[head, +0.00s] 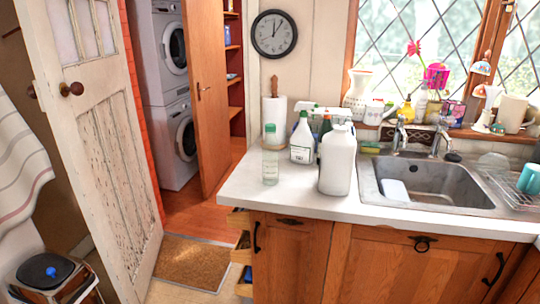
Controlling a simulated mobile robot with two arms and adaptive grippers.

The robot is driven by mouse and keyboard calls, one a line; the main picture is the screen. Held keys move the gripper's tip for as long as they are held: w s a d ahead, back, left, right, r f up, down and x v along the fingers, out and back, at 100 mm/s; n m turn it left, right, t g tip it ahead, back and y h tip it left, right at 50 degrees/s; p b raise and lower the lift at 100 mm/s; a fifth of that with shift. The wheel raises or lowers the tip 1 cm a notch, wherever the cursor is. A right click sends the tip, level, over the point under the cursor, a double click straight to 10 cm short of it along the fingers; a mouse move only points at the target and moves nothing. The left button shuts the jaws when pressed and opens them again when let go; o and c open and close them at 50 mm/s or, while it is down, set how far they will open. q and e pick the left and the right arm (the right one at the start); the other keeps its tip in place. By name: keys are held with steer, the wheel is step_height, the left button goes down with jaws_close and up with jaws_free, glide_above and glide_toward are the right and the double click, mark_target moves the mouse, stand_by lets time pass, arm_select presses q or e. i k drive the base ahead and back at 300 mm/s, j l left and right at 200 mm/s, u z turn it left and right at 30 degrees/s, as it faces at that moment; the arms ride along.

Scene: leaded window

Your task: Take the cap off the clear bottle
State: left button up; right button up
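A clear bottle (270,165) stands upright near the left end of the white counter. Neither of my grippers is in the head view.
A large white jug (337,162) and a white spray bottle (302,139) stand close to the bottle's right. A paper towel roll (273,113) is behind it. The sink (430,181) is further right. The counter (295,200) is bare in front.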

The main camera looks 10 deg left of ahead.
mark_target(271, 147)
steer(key=i+j+z, duration=0.15)
steer(key=j+z, duration=0.15)
steer(key=i+j+z, duration=0.1)
steer(key=j+z, duration=0.55)
steer(key=i, duration=0.05)
